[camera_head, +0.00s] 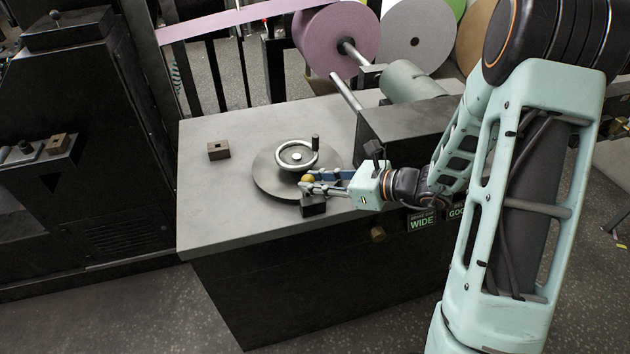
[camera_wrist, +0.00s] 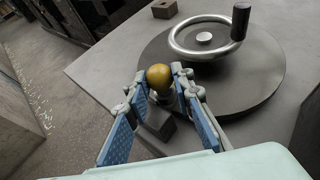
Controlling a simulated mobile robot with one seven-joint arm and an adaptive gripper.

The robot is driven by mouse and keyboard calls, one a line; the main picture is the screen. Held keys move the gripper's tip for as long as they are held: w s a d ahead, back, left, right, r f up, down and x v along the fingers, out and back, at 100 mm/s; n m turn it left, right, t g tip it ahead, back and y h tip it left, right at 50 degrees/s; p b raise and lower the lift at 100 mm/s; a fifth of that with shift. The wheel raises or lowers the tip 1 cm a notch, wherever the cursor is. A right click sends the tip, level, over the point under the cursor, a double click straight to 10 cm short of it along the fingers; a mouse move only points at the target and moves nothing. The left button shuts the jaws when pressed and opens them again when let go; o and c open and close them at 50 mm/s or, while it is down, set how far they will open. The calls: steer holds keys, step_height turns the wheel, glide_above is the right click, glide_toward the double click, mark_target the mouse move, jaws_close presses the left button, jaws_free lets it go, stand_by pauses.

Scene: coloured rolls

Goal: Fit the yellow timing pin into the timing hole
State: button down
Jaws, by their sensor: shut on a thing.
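The yellow timing pin shows as a round yellow knob (camera_head: 307,179) near the front edge of a dark round disc (camera_head: 268,175). It also shows in the wrist view (camera_wrist: 160,77). My gripper (camera_head: 306,183) comes in from the right and is shut on the pin, with blue-padded fingers on either side of the knob. A dark block (camera_head: 313,205) stands at the disc's front edge, close under the gripper. The timing hole is not visible, and I cannot tell whether the pin's tip is in anything.
A silver handwheel (camera_head: 297,155) with a black upright handle (camera_head: 315,142) stands on the disc just behind the pin. A small brown block (camera_head: 218,150) sits on the grey table (camera_head: 205,205) at the left. A dark machine housing (camera_head: 405,130) stands behind the gripper.

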steer(key=c, duration=1.6)
jaws_free()
steer(key=v, duration=1.2)
steer(key=shift+a, duration=0.1)
